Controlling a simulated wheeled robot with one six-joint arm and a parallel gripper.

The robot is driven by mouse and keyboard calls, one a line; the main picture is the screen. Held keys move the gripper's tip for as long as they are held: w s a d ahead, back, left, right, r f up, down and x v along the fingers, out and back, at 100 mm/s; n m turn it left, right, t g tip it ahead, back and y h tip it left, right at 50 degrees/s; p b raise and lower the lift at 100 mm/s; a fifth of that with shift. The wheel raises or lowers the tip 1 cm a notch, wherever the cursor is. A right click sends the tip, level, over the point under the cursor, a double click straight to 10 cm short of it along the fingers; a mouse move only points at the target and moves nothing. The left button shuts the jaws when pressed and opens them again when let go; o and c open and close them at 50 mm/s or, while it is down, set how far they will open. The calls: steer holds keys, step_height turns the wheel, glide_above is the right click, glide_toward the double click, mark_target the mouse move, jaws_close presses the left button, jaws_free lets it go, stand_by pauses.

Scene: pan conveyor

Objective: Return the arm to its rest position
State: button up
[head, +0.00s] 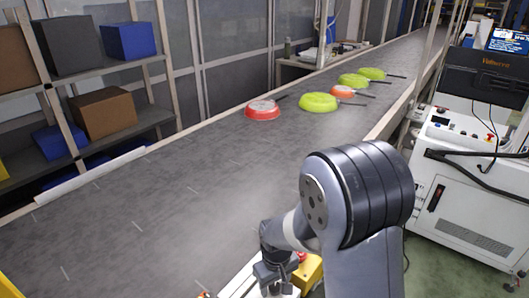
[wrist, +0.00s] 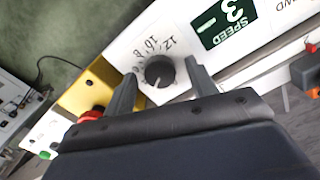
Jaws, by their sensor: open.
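My arm (head: 355,200) reaches forward and down from the lower right of the head view. My gripper (head: 274,284) is low, by the near edge of the conveyor. In the wrist view my gripper (wrist: 160,66) is open and empty, its two fingers apart. A black round knob (wrist: 160,73) on a white numbered dial shows between the fingers, with a visible gap on each side. How far the fingertips are from the panel is hard to tell. A green sign reading "SPEED 3" (wrist: 228,22) is beside the dial.
A yellow box (wrist: 92,92) with a red button (wrist: 92,114) is left of the dial. The grey conveyor (head: 150,220) carries several red and green pans (head: 319,102) farther off. Shelves with boxes (head: 104,113) stand left. A white machine (head: 468,195) stands right.

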steer(key=m+p, duration=0.1)
steer(key=m, duration=0.3)
steer(key=shift+r+m+p, duration=0.1)
steer(key=shift+m+p, duration=0.3)
steer(key=m+p, duration=0.2)
steer(key=m, duration=0.3)
steer(key=shift+p, duration=0.35)
steer(key=shift+r+m, duration=0.3)
steer(key=shift+m, duration=0.1)
step_height(320, 180, up, 9)
steer(key=shift+b, duration=0.35)
steer(key=shift+r, duration=0.2)
